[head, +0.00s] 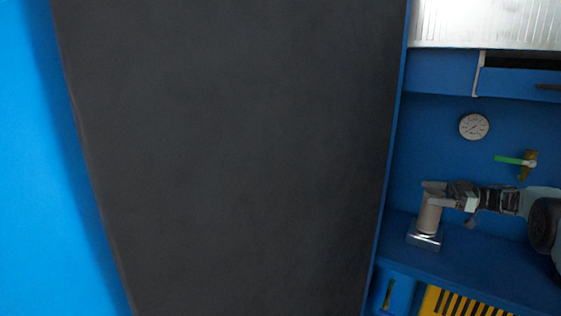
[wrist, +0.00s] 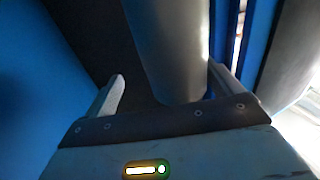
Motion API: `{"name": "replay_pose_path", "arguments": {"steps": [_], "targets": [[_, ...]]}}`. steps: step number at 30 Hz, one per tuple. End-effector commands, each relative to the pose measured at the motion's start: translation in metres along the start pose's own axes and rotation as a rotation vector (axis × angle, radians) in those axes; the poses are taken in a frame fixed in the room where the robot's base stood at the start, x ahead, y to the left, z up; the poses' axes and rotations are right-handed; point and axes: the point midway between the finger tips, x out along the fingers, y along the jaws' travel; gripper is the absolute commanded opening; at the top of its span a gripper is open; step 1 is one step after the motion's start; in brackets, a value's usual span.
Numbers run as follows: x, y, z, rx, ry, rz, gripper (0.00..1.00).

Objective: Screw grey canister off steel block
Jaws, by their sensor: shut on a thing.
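The grey canister (head: 429,216) stands upright on the steel block (head: 424,240), a shiny square piece on the blue shelf, at the right of the head view. My gripper (head: 432,192) reaches in from the right and is shut on the upper part of the canister, one finger to each side. In the wrist view the canister (wrist: 168,50) fills the space between the fingers. My gripper (wrist: 166,88) hides its near end there. The steel block is not visible in the wrist view, and the joint between canister and block is too small to judge.
A round gauge (head: 474,126) and a valve with a green handle (head: 517,161) are on the blue back wall above my arm. A large dark panel (head: 235,150) fills the middle. A yellow slatted piece (head: 460,302) lies below the blue shelf (head: 480,262).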

Motion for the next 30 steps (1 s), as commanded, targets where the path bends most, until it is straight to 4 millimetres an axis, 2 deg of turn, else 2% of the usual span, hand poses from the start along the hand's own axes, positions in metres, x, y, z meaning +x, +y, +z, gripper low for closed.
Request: {"name": "replay_pose_path", "arguments": {"steps": [23,30], "targets": [[0.0034,-0.0020,0.0056,0.009,-0.002,-0.005,0.86],[0.0022,-0.0032,0.0033,0.012,-0.003,0.097,0.86]]}}
